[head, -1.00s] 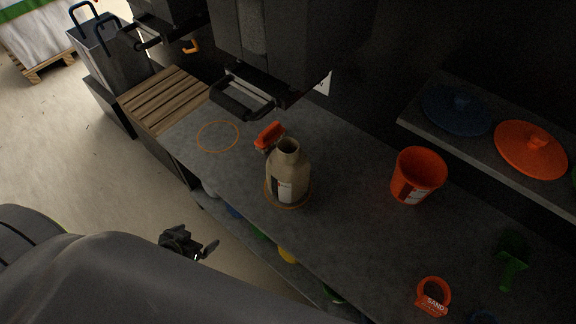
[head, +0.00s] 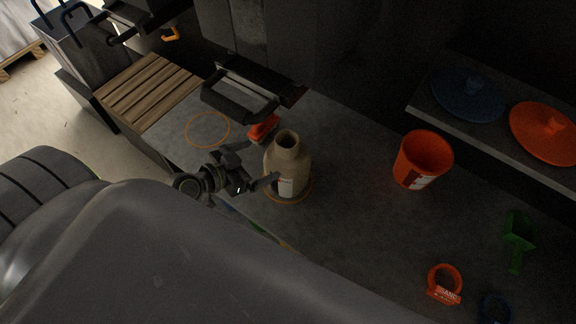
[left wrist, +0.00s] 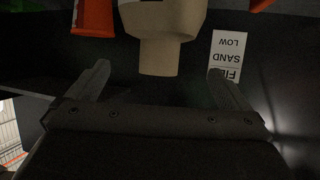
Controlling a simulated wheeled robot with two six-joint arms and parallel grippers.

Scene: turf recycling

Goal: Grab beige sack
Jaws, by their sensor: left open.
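The beige sack (head: 288,168) looks like a bottle-shaped container with a narrow neck and a white label. It stands upright on the dark counter, inside an orange ring mark. In the left wrist view its beige neck (left wrist: 160,55) shows upside down between the fingers. My left gripper (head: 258,166) is open at the left side of the sack, with its fingertips close to it. In the left wrist view the open left gripper (left wrist: 160,78) has its two fingers spread on either side of the neck. Contact cannot be told. My right gripper is not in view.
An orange object (head: 262,128) lies just behind the sack. Lids (head: 546,132) lie on a raised shelf. An empty ring mark (head: 208,115) is at left.

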